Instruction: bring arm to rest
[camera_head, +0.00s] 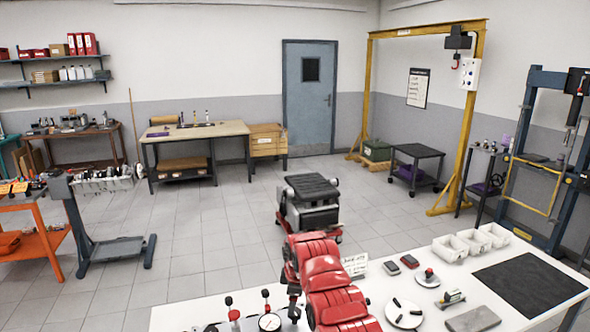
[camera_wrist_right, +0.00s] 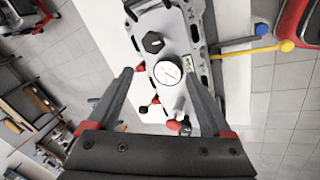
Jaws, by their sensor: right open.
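My right arm, with red shells, reaches in from the bottom middle of the head view. Its gripper (camera_head: 293,307) points down at the near left part of the white table, partly hidden by the arm. In the right wrist view the gripper (camera_wrist_right: 160,66) is open, its two fingers spread with nothing held. Below it lies a grey plate fixture (camera_wrist_right: 178,22) with a round white dial gauge (camera_wrist_right: 168,72) and a black knob (camera_wrist_right: 153,42). The gauge also shows in the head view (camera_head: 269,322). I cannot tell the gap between fingers and fixture. My left gripper is out of view.
The white table (camera_head: 395,270) holds a round white plate (camera_head: 404,313), small white bins (camera_head: 450,248), a black mat (camera_head: 530,282) and a grey block (camera_head: 473,319).

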